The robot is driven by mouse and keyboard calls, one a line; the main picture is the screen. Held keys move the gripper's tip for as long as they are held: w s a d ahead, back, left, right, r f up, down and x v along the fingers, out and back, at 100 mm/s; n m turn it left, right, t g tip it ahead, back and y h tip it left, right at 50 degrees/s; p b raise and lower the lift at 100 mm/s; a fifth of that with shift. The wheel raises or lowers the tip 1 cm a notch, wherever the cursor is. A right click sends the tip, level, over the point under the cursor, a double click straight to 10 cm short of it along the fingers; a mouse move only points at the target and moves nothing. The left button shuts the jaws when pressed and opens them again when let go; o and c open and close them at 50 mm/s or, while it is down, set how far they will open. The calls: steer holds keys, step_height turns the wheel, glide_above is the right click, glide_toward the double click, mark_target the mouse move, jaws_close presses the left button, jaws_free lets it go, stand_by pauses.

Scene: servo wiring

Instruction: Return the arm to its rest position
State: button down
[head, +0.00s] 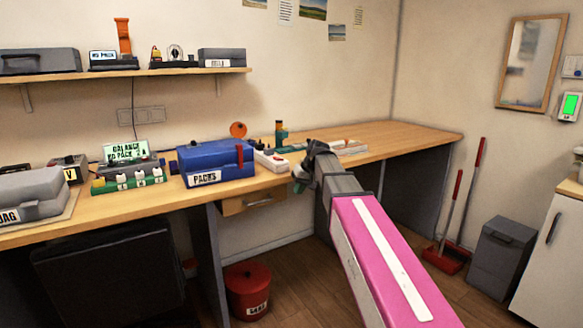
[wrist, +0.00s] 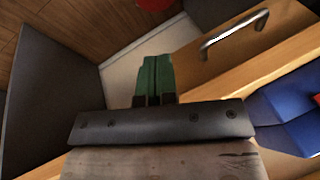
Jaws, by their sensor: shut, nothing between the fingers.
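My arm reaches out from the lower right in the head view, with a pink link and a grey forearm. My gripper (head: 299,187) is at its far end, in front of the workbench edge by the drawer, pointing downward. In the wrist view my gripper (wrist: 157,62) shows its green fingers together, with nothing between them. Below the fingers the wrist view shows floor, the wall base and the drawer front. The gripper is apart from the blue PACKS box (head: 217,162), which stands to its left on the bench.
The workbench (head: 400,134) runs along the wall, with a drawer (head: 255,201) under it. A white power strip (head: 270,160) lies near the gripper. A red bin (head: 248,290), a grey bin (head: 502,257) and a red dustpan (head: 446,259) stand on the floor. A shelf (head: 150,73) hangs above.

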steer(key=s+d+f+m+h, duration=0.1)
steer(key=s+d+f, duration=0.4)
steer(key=s+f, duration=0.2)
steer(key=s+d+f+m+g+h, duration=0.1)
steer(key=s+d+f+h, duration=0.1)
steer(key=s+d+f, duration=0.3)
steer(key=s+d+f+m+h, duration=0.1)
steer(key=s+d+f, duration=0.5)
steer(key=s+f, duration=0.5)
step_height(320, 180, down, 5)
steer(key=shift+m+h, duration=0.3)
steer(key=shift+d, duration=0.1)
